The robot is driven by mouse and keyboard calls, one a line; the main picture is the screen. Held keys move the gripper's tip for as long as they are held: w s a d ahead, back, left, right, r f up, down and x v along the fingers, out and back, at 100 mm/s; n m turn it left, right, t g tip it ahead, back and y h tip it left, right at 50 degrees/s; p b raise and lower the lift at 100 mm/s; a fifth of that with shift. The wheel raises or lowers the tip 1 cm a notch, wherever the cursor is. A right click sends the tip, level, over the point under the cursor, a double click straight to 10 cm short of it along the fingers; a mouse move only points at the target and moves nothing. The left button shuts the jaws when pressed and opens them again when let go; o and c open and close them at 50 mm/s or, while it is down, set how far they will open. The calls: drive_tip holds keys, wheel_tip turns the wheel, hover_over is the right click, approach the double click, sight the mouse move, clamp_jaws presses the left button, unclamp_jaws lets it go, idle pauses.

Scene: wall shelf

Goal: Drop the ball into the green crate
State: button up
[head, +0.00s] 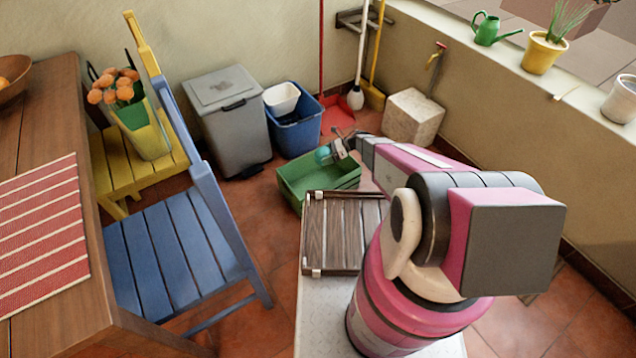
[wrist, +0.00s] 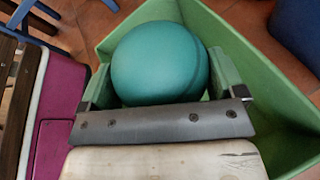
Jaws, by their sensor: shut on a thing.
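The teal ball (head: 323,155) is held in my gripper (head: 332,152) above the green crate (head: 297,200). In the wrist view the ball (wrist: 158,62) sits between the two fingers of my gripper (wrist: 160,85), which is shut on it. The green crate (wrist: 255,55) lies below and around the ball in that view, with its inside partly hidden by the ball and the gripper. In the head view the crate stands on the tiled floor, and the ball is over its far right part.
A grey bin (head: 228,125) and a blue bin (head: 297,135) stand behind the crate. A stone block (head: 412,117) is to the right. A blue chair (head: 180,245) is to the left. A slatted wooden rack (head: 340,245) is in front of the crate.

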drive_tip(key=shift+s+a+f, duration=0.1)
drive_tip(key=shift+a+f, duration=0.05)
drive_tip(key=shift+f, duration=0.35)
wheel_tip(320, 180, down, 6)
drive_tip(key=shift+r, duration=0.2)
drive_tip(key=o, duration=0.7)
drive_tip(key=shift+c, duration=0.2)
drive_tip(key=v, duration=1.1)
